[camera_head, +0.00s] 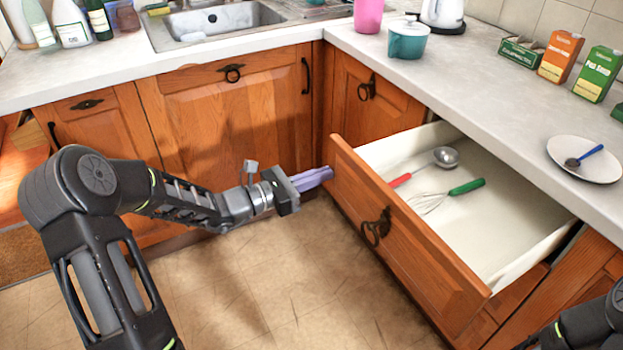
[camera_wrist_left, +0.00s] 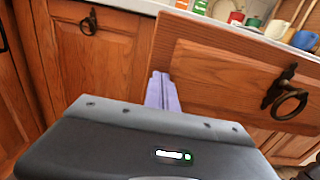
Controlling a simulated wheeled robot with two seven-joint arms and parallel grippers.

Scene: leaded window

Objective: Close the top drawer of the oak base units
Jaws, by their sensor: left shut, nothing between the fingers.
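The top drawer (camera_head: 405,230) of the oak base units stands pulled out on the right side of the head view. Its wooden front has a dark ring handle (camera_head: 377,228), which also shows in the left wrist view (camera_wrist_left: 287,95). Inside lie a ladle (camera_head: 445,157) with a red handle and a whisk (camera_head: 430,203) with a green handle. My left gripper (camera_head: 328,174) is shut and empty, its lilac fingers at the far left end of the drawer front. Whether they touch it I cannot tell. My right arm shows at the lower right; its gripper is out of view.
The pale worktop (camera_head: 480,110) above the drawer holds a teal pot (camera_head: 407,42), cartons (camera_head: 597,75) and a plate (camera_head: 583,160). Closed oak cupboards (camera_head: 230,130) stand behind my left arm. The tiled floor (camera_head: 280,280) in front of the drawer is clear.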

